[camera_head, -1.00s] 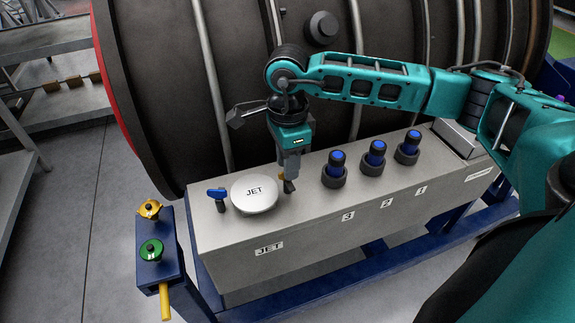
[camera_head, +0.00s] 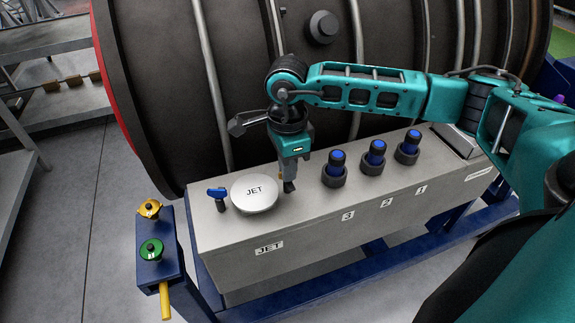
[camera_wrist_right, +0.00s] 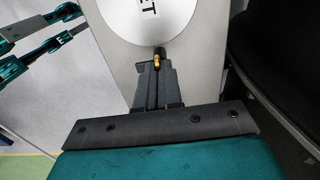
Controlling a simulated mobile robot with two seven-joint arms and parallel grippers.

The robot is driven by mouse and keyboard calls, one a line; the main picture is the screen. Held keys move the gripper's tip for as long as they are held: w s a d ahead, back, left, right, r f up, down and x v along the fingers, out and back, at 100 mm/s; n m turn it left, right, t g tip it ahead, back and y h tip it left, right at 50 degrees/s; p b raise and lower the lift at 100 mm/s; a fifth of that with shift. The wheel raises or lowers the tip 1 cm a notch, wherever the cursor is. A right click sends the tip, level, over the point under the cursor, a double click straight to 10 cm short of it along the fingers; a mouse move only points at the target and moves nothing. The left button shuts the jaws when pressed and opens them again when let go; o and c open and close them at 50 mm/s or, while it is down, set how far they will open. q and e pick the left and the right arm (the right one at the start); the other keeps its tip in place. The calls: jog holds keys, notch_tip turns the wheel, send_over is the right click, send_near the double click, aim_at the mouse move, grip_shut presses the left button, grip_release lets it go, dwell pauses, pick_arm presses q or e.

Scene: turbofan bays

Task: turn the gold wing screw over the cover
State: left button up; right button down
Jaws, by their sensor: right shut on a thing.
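The gold wing screw (camera_wrist_right: 159,53) shows in the right wrist view as a small gold bit between my fingertips, at the rim of the white round JET cover (camera_head: 254,193). The cover lies on the top of the grey box and also shows in the wrist view (camera_wrist_right: 146,22). My right gripper (camera_head: 289,187) points down at the cover's right edge, shut on the screw; its fingers also show in the wrist view (camera_wrist_right: 158,66). In the head view the fingers hide the screw.
A blue wing screw (camera_head: 217,197) stands left of the cover. Several blue-topped black knobs (camera_head: 335,168) stand to the right on the grey box (camera_head: 330,222). A blue stand (camera_head: 158,268) holds a yellow (camera_head: 149,208) and a green knob (camera_head: 152,250). The dark engine casing (camera_head: 160,90) rises behind.

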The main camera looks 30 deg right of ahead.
dwell(0.4)
jog(key=shift+m+b, duration=0.35)
jog(key=shift+m, duration=0.45)
jog(key=shift+m+b, duration=0.45)
jog(key=shift+m, duration=0.75)
jog(key=m+b, duration=0.1)
jog(key=m, duration=0.4)
jog(key=shift+m, duration=0.3)
jog(key=m, duration=0.4)
jog(key=shift+b, duration=0.3)
jog(key=shift+r+m, duration=0.1)
jog(key=shift+m, duration=2)
jog(key=shift+w, duration=0.1)
jog(key=c, duration=1.3)
grip_release()
